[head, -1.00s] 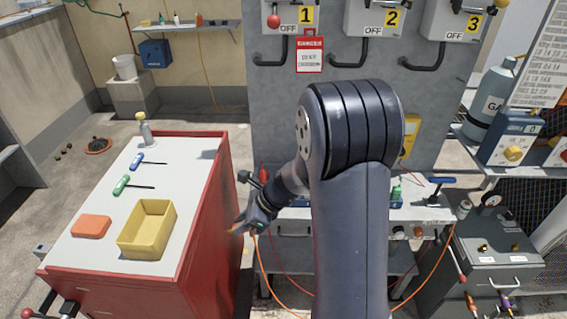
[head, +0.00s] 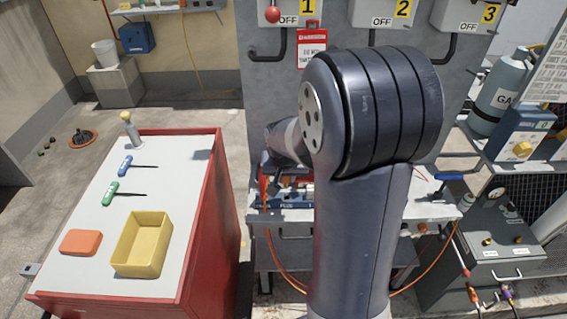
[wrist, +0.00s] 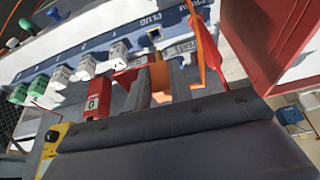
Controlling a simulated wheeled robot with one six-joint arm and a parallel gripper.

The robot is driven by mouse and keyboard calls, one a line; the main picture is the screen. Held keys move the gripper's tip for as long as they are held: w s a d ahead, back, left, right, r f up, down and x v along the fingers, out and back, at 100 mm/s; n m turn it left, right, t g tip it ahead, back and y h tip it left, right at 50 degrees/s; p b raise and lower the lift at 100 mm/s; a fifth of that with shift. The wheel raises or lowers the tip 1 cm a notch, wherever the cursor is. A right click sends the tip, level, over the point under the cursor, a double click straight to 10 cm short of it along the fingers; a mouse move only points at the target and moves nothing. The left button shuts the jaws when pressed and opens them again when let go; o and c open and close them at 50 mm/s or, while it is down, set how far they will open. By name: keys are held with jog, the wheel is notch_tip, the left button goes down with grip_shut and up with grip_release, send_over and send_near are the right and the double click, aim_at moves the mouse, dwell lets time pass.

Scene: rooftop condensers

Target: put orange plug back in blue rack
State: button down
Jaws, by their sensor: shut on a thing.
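The blue rack (wrist: 100,45) runs across the upper part of the wrist view, with "PLUG" lettering on its face. White plugs (wrist: 88,66) and green ones sit in a row along it, and a dark square socket (wrist: 154,35) shows at its right end. My gripper (wrist: 158,82) is shut on the orange plug (wrist: 160,76), held close in front of the rack near that right end. I cannot tell whether the plug touches the rack. In the head view the blue rack (head: 288,201) lies on the bench, partly behind my arm, which hides my fingertips and the plug.
A red block marked 0 (wrist: 96,102) and a red tapered tool (wrist: 204,45) are close around my gripper. The red cabinet (head: 205,235), with a yellow bin (head: 142,245) on top, stands left of the bench. A grey panel with switches (head: 276,110) rises behind.

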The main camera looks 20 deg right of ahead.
aim_at(287, 184)
jog(key=shift+w+d+r, duration=0.3)
jog(key=shift+w+d, duration=0.15)
jog(key=shift+f+b, duration=2.15)
jog(key=shift+f, duration=0.9)
jog(key=shift+f+b, duration=1.6)
jog(key=shift+b, duration=0.05)
jog(key=c, duration=1.2)
grip_release()
jog(key=shift+r, duration=0.1)
jog(key=v, duration=1)
jog(key=shift+s+r+p, duration=0.3)
jog(key=shift+s+p, duration=0.05)
jog(key=shift+f, duration=0.1)
